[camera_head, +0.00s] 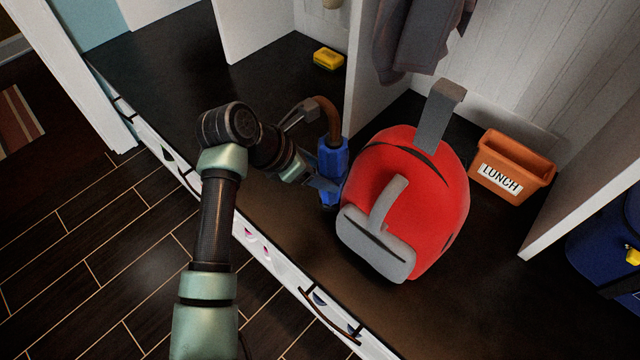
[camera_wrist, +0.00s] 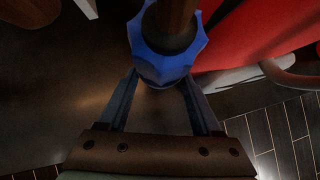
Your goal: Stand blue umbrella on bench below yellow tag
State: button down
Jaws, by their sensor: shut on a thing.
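The blue umbrella (camera_head: 332,168) is upright, its brown curved handle (camera_head: 328,112) at the top. It is on or just above the dark bench (camera_head: 290,230), close against the left side of the red backpack; I cannot tell whether its tip touches the bench. My gripper (camera_head: 322,184) is shut on the umbrella's blue body from the left. In the wrist view the umbrella (camera_wrist: 160,62) is between the two fingers (camera_wrist: 160,100). A small yellow block-like thing (camera_head: 328,59) lies in the compartment behind; no hanging yellow tag is clear.
A red backpack (camera_head: 440,190) with grey pocket and straps stands right of the umbrella. An orange LUNCH bin (camera_head: 512,165) sits further right. A white divider (camera_head: 375,105) stands behind, with grey cloth (camera_head: 415,35) hanging beside it. The bench at left (camera_head: 170,80) is clear.

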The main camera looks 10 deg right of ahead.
aim_at(320, 194)
notch_tip(320, 194, down, 4)
jog(key=shift+r+b, duration=0.1)
jog(key=shift+b, duration=0.35)
jog(key=shift+c, duration=0.3)
grip_release()
jog(key=shift+r, duration=0.1)
jog(key=p+v, duration=0.3)
jog(key=v, duration=0.9)
